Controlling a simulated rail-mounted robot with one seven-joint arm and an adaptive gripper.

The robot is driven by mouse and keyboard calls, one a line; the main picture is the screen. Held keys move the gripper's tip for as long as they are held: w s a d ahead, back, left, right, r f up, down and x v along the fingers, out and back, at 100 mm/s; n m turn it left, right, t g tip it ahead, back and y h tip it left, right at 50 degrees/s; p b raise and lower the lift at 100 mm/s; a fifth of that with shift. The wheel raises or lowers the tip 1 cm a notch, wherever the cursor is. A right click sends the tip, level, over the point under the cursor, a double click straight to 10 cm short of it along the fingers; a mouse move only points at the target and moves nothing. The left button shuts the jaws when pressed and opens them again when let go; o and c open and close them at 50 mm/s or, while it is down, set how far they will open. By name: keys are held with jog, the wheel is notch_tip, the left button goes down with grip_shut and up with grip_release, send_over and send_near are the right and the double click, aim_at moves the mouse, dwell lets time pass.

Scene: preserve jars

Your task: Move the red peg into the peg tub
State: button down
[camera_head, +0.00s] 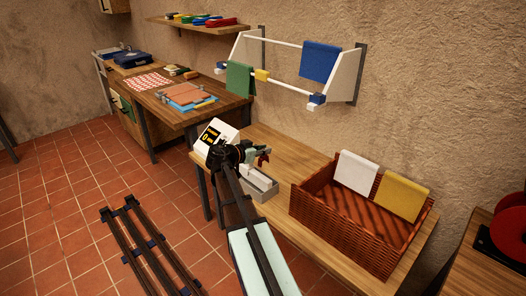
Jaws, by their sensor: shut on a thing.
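My gripper (262,151) is shut on the small red peg (263,159), of which only a part shows at the fingertips. It holds the peg in the air, above the low wooden bench. A grey open-topped tub (265,196), which looks like the peg tub, stands on the bench below the gripper. The peg appears above the tub's far side in the picture; the exact height and offset cannot be told. My arm and wrist hide the tub's left part and much of its inside.
A wicker basket (336,231) with white (356,172) and yellow (402,196) cloths stands right of the tub. A wall rack (344,77) holds green (240,79) and blue (319,62) cloths above. A white display box (216,138) stands left of the gripper.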

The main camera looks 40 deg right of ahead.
aim_at(259, 162)
jog(key=shift+f+b, duration=0.15)
jog(key=shift+b, duration=0.35)
notch_tip(259, 162, down, 6)
jog(key=b, duration=0.5)
jog(key=shift+r, duration=0.25)
jog(key=shift+f, duration=1.8)
dwell(1.6)
jog(key=c, duration=1)
grip_release()
jog(key=shift+a, duration=0.1)
jog(key=v, duration=1.2)
